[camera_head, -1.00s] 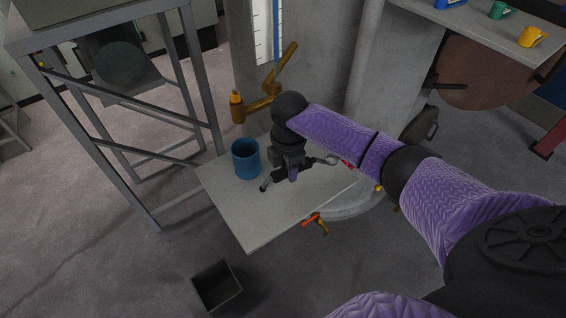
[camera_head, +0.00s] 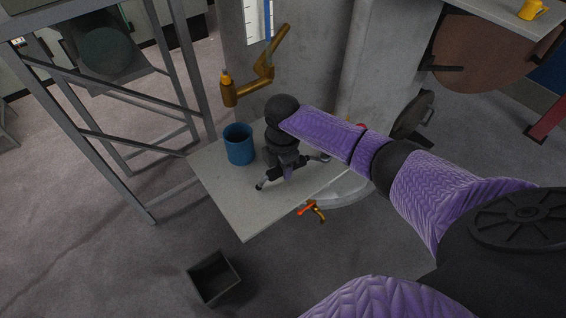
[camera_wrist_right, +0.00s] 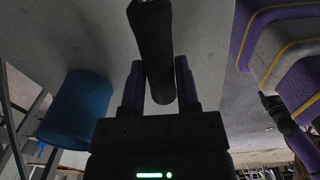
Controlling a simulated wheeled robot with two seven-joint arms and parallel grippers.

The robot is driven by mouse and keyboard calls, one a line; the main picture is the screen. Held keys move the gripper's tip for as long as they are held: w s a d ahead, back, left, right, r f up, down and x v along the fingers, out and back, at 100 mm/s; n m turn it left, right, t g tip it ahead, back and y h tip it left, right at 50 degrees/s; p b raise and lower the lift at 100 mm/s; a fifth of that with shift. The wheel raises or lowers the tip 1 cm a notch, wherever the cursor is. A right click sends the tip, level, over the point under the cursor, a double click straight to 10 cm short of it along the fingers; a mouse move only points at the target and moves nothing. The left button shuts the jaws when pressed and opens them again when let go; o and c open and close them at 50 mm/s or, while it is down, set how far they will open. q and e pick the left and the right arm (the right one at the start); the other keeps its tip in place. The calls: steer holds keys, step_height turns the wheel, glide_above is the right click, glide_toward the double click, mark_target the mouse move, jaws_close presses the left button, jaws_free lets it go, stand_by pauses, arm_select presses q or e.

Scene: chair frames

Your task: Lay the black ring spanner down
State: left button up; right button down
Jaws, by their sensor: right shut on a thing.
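My right gripper (camera_head: 288,174) is shut on the black ring spanner (camera_head: 262,186), above the pale tabletop (camera_head: 240,212). In the right wrist view, the spanner's dark handle (camera_wrist_right: 153,40) runs between the two fingers of the gripper (camera_wrist_right: 160,85). In the head view one spanner end points left toward the table front; the other end, at the right, is partly covered by my purple arm. I cannot tell whether the spanner touches the tabletop. My left gripper is not in view.
An open dark bin (camera_head: 214,279) is on the floor. A grey metal frame (camera_head: 178,75) stands left.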

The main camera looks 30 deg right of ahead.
stand_by(0.4)
steer(key=shift+p, duration=0.5)
steer(key=shift+f, duration=0.2)
jaws_free()
stand_by(0.5)
steer(key=shift+r, duration=0.1)
steer(key=shift+r+p, duration=1.5)
